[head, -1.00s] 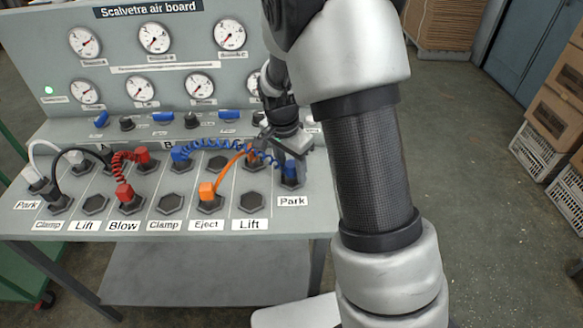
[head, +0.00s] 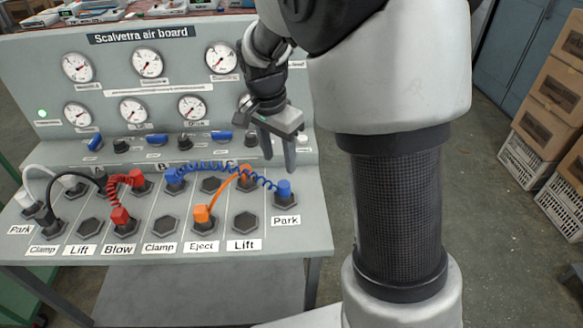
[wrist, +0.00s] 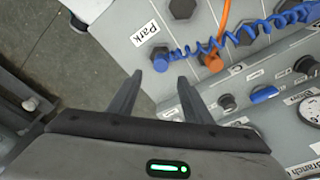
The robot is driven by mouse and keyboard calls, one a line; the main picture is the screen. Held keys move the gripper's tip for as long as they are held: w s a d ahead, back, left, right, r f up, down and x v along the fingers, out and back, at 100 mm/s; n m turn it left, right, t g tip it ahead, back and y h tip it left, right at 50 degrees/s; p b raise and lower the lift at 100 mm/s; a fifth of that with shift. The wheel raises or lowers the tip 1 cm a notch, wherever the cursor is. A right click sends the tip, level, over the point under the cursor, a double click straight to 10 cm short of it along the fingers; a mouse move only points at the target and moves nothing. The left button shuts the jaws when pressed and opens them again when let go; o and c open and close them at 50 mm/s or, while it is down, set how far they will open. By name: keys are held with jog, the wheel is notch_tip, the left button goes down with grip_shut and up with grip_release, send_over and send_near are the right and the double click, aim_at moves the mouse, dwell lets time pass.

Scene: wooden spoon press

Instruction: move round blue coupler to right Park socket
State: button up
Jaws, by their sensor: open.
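The round blue coupler (head: 284,188) stands upright in the right Park socket (head: 283,200), above the right "Park" label (head: 286,220). A coiled blue hose (head: 222,168) runs from it to another blue coupler (head: 175,177) in the upper row. My gripper (head: 277,163) is open and empty, above and behind the round coupler, apart from it. In the wrist view, the round coupler (wrist: 160,61) shows just beyond the open fingertips (wrist: 158,77), with nothing between them.
An orange coupler (head: 201,214) sits at Eject, with its hose arching to the upper row. Red (head: 120,216), black and white hoses fill sockets at the left. The Lift socket (head: 245,222) beside Park is empty. Gauges (head: 222,57) and valves stand behind.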

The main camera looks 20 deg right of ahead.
jog(key=s+r+n+t, duration=0.1)
jog(key=s+r+n, duration=0.2)
jog(key=s, duration=0.4)
jog(key=s+d+r+n+t, duration=0.1)
jog(key=s+r+n+t, duration=0.1)
jog(key=s+r+n, duration=0.2)
jog(key=s+r+n+t+y, duration=0.1)
jog(key=s+r+n, duration=0.2)
jog(key=s, duration=0.7)
jog(key=shift+s+d+r+n+t, duration=0.3)
jog(key=shift+r+n, duration=0.1)
jog(key=shift+r, duration=0.8)
jog(key=shift+o, duration=0.2)
